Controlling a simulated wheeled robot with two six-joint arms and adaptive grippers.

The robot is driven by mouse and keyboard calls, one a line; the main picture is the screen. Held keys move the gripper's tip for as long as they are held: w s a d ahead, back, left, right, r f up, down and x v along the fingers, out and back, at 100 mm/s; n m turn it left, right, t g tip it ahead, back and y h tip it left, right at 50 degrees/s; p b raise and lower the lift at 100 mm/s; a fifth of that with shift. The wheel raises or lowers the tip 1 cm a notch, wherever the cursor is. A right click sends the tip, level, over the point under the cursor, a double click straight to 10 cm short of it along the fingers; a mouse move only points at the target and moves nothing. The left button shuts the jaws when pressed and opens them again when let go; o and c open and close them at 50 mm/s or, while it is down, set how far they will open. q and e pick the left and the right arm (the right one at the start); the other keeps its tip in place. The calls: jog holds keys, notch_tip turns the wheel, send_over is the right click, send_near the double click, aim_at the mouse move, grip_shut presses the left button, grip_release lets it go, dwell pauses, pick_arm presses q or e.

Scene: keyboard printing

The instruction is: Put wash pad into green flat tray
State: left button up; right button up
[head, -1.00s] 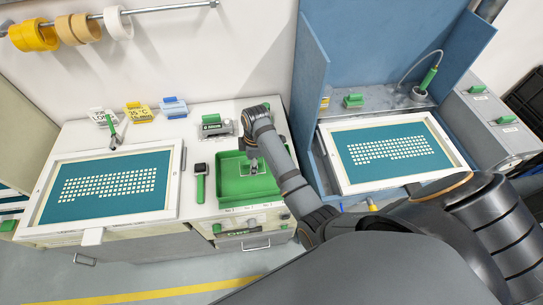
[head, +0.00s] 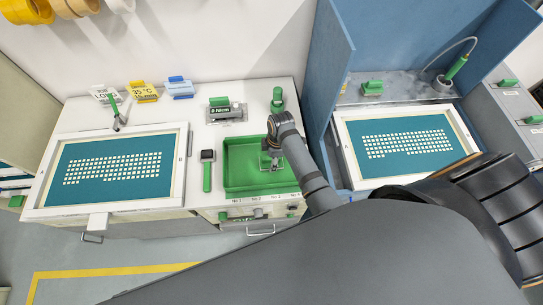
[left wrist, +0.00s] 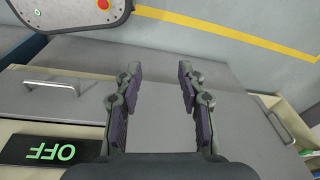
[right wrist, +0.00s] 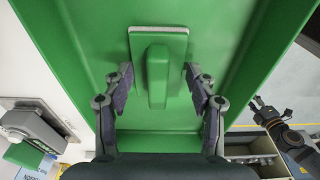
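The wash pad (right wrist: 157,45), a flat pad with a green upright handle and a pale edge, lies in the green flat tray (right wrist: 215,20). My right gripper (right wrist: 158,75) is open above it, with a finger on each side of the handle and gaps between. In the head view the right gripper (head: 271,160) is over the right part of the green tray (head: 240,150), and the arm partly hides the pad. My left gripper (left wrist: 156,80) is open and empty in the left wrist view; it does not show in the head view.
A framed screen (head: 110,140) stands at left, another (head: 405,190) at right beside a blue panel (head: 325,60).

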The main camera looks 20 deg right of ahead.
jog(key=shift+o, duration=1)
jog(key=shift+s+d+r, duration=0.1)
jog(key=shift+s+r, duration=0.05)
jog(key=shift+s, duration=0.1)
jog(key=shift+w, duration=0.25)
jog(key=r, duration=0.2)
jog(key=r+b, duration=0.1)
jog(key=r, duration=0.1)
jog(key=shift+d+r, duration=0.2)
jog(key=shift+r, duration=0.1)
pick_arm(q)
jog(key=s, duration=0.1)
jog(key=s+f, duration=0.1)
jog(key=s+f+b, duration=0.1)
jog(key=shift+s+a+f, duration=0.1)
jog(key=shift+s+a, duration=0.25)
jog(key=shift+a, duration=0.05)
pick_arm(e)
notch_tip(320, 180, up, 7)
jog(key=shift+s+d+r, duration=0.15)
jog(key=shift+s+d, duration=0.15)
jog(key=shift+d, duration=0.15)
